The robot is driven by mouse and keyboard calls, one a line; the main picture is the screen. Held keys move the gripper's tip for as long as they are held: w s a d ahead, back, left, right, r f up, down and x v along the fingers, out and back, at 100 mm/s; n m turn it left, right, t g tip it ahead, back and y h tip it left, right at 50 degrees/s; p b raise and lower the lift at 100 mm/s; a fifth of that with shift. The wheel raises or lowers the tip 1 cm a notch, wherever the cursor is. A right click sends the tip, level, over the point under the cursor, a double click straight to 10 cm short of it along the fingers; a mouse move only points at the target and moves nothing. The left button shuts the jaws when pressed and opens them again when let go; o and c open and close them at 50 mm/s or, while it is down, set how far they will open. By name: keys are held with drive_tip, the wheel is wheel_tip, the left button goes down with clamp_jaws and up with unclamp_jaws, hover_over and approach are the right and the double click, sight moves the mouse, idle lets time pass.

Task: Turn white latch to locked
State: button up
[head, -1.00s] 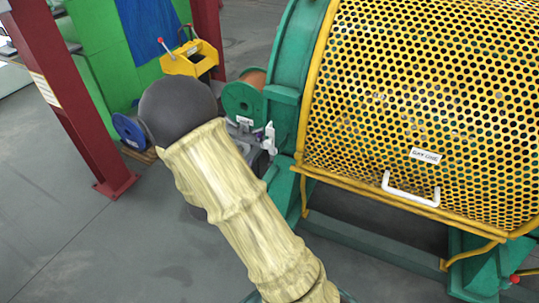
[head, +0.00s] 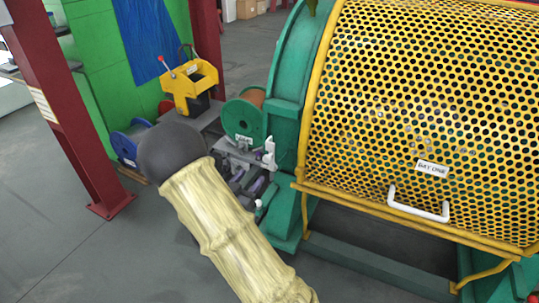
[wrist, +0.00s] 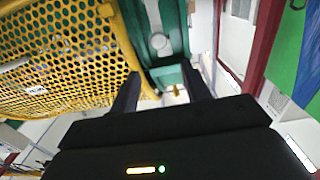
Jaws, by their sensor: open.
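A small white part (head: 270,152), which looks like the white latch, stands upright against the left edge of the green end frame (head: 289,100) in the head view. In the wrist view a white rounded part (wrist: 160,42) shows against the green frame, ahead of the fingers; I cannot tell for sure that it is the same latch. My gripper (wrist: 162,88) is open, with two dark fingers apart and nothing seen between them. In the head view my gripper cannot be made out clearly near the arm's far end. The latch's exact angle is too small to read.
A yellow perforated guard (head: 420,100) with a white handle (head: 418,204) fills the right side. A green reel (head: 243,122) and a yellow box (head: 188,85) stand behind the arm. A red post (head: 75,120) stands at left. Grey floor (head: 60,240) is clear at lower left.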

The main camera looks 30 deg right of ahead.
sight(266, 158)
drive_tip(key=b+x, duration=0.1)
drive_tip(key=x, duration=1.3)
drive_tip(key=shift+b, duration=0.4)
drive_tip(key=shift+c, duration=0.2)
drive_tip(key=shift+a, duration=0.1)
clamp_jaws()
